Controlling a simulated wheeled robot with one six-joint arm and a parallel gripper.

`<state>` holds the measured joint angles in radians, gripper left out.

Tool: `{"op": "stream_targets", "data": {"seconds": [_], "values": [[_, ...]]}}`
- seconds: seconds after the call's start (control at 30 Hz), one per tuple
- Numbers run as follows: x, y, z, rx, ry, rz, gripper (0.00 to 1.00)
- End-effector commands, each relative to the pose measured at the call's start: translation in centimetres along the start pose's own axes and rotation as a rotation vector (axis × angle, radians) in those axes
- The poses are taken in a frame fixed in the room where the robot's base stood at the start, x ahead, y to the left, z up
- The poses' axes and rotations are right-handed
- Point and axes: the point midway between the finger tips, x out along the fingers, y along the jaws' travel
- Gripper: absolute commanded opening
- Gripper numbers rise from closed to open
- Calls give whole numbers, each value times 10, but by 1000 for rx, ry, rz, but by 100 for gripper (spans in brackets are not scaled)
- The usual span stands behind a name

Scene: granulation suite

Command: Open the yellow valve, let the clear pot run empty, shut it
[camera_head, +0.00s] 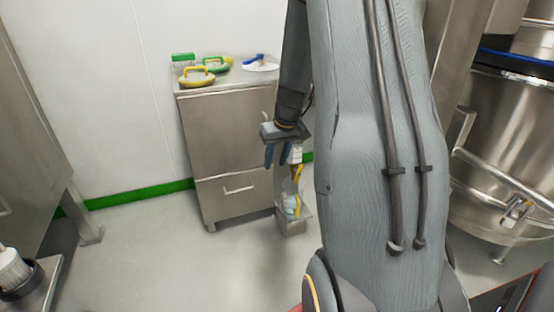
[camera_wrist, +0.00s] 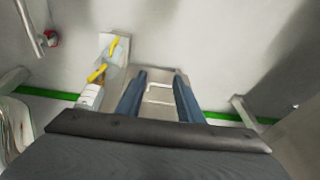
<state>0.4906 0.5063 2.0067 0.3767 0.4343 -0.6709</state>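The yellow valve (camera_head: 298,172) shows as a small yellow piece on the narrow stand beside the steel cabinet; it also shows at the left in the wrist view (camera_wrist: 97,73). A pale, labelled vessel (camera_head: 296,153) sits just above it, and a clear vessel (camera_head: 290,205) with another yellow part stands below. I cannot tell which is the clear pot, nor its liquid level or the valve's setting. My gripper (camera_head: 278,158) is open and empty, pointing down in front of the cabinet, left of the valve in the head view. In the wrist view its blue fingers (camera_wrist: 160,90) stand apart, right of the valve.
The steel cabinet (camera_head: 225,140) carries a green brush (camera_head: 183,62), yellow- and green-handled lids (camera_head: 197,77) and a white disc with a blue handle (camera_head: 261,64). A large steel vessel (camera_head: 500,150) stands at the right.

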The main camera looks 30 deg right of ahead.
Motion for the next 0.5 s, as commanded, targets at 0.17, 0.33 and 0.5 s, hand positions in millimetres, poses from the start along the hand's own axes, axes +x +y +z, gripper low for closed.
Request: {"op": "stream_targets", "data": {"seconds": [0.17, 0.33, 0.5], "values": [[1, 1, 0, 1, 1, 1, 34], [27, 33, -2, 27, 38, 74, 34], [85, 112, -13, 71, 185, 250, 34]]}}
